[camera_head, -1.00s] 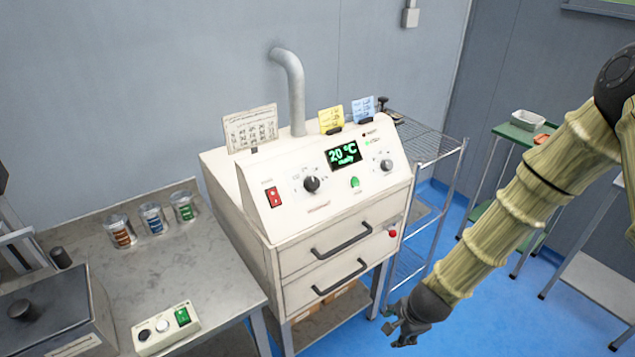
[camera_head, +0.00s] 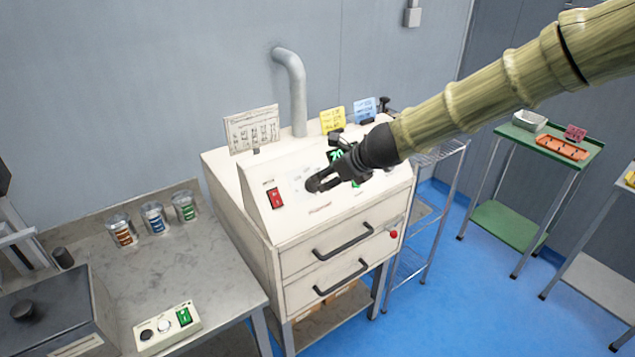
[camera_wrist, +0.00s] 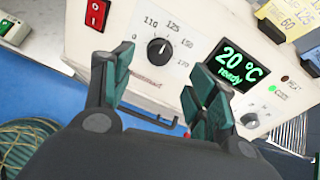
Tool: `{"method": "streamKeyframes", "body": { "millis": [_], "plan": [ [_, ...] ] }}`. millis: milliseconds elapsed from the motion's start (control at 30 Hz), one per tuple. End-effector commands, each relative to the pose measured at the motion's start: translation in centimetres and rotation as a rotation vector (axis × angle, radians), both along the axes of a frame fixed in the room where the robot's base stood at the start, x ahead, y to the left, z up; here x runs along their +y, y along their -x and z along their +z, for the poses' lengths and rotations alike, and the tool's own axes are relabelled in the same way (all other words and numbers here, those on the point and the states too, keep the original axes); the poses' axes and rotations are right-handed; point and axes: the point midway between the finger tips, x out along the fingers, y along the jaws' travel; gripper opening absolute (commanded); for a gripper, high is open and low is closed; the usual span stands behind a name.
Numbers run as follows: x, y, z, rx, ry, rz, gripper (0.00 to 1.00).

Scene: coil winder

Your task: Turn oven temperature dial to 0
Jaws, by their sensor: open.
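The oven (camera_head: 230,205) is a cream cabinet with a sloped control panel. Its black temperature dial (camera_wrist: 160,51) shows in the wrist view between my fingertips, inside a printed scale marked 0, 110, 125, 150 and 170. The dial's white pointer points up, near 125. The display (camera_wrist: 238,65) reads 20 °C and "ready". In the wrist view the open fingers (camera_wrist: 160,88) stand on both sides below the dial. Contact with the dial cannot be told.
A red switch (camera_head: 275,197) is left of the dial. Yellow (camera_head: 332,118) and blue (camera_head: 364,109) cards and a printed sheet (camera_head: 252,130) stand on the oven top. A bench with jars (camera_head: 154,218) is at left. A green cart (camera_head: 520,225) is at right.

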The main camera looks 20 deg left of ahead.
Motion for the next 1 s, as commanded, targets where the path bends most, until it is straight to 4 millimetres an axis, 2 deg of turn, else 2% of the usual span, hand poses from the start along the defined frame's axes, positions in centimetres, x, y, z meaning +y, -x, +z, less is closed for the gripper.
{"method": "streamKeyframes", "body": {
  "millis": [600, 1000],
  "plan": [
    [4.0, -2.8, -4.9, 0.001, 0.002, 0.001, 0.58],
    [4.9, -3.4, -6.0, 0.000, 0.001, 0.001, 0.58]
  ]
}}
